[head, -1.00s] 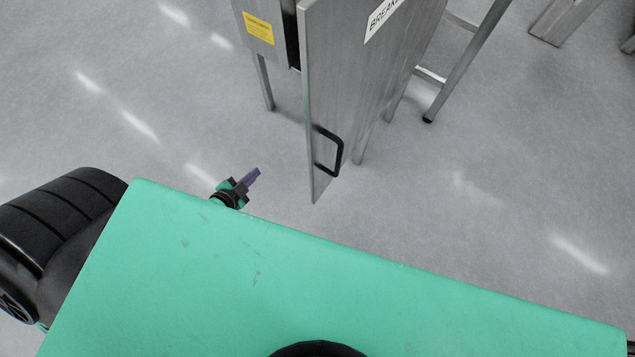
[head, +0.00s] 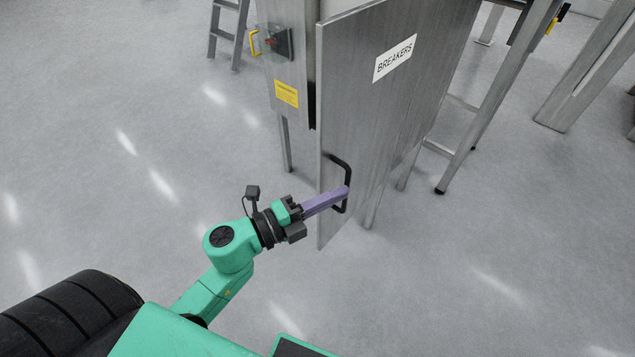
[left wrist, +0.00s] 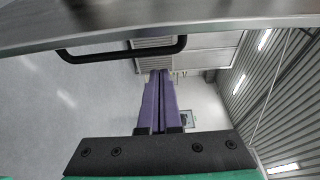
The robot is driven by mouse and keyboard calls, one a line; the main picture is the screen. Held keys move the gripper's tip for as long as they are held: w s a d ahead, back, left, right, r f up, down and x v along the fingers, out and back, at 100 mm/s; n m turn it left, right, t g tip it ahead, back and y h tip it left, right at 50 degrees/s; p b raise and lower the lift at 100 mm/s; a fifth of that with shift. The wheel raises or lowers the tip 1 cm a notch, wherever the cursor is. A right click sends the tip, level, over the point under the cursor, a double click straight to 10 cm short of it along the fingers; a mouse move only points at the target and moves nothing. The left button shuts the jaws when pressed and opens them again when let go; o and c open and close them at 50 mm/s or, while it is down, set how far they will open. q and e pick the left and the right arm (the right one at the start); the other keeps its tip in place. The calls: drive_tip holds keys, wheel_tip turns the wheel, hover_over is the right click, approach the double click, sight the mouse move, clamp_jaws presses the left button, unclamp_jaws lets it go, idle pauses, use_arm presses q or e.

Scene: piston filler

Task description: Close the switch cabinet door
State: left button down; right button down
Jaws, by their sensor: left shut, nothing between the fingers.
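The switch cabinet door (head: 370,110) is a grey metal panel with a BREAKERS label, and it stands swung open from the cabinet (head: 292,60). Its black bar handle (head: 347,172) is on the panel near the free edge. My left gripper (head: 346,190), with purple fingers, is shut and empty; in the head view its tips overlap the handle. In the left wrist view the fingers (left wrist: 160,82) point past the handle (left wrist: 120,52), and the door's edge (left wrist: 160,28) crosses the top. I cannot tell whether they touch the handle. My right gripper is out of view.
A red-and-yellow switch (head: 272,42) and a yellow label (head: 287,94) are on the cabinet. A step ladder (head: 228,35) stands behind at left. Metal frame legs (head: 500,90) stand to the right of the door. The floor in front is clear.

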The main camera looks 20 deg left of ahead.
sight(317, 187)
use_arm(q)
drive_tip(key=a, duration=0.2)
drive_tip(key=w+a, duration=0.1)
drive_tip(key=a, duration=0.1)
drive_tip(key=shift+w+f, duration=0.1)
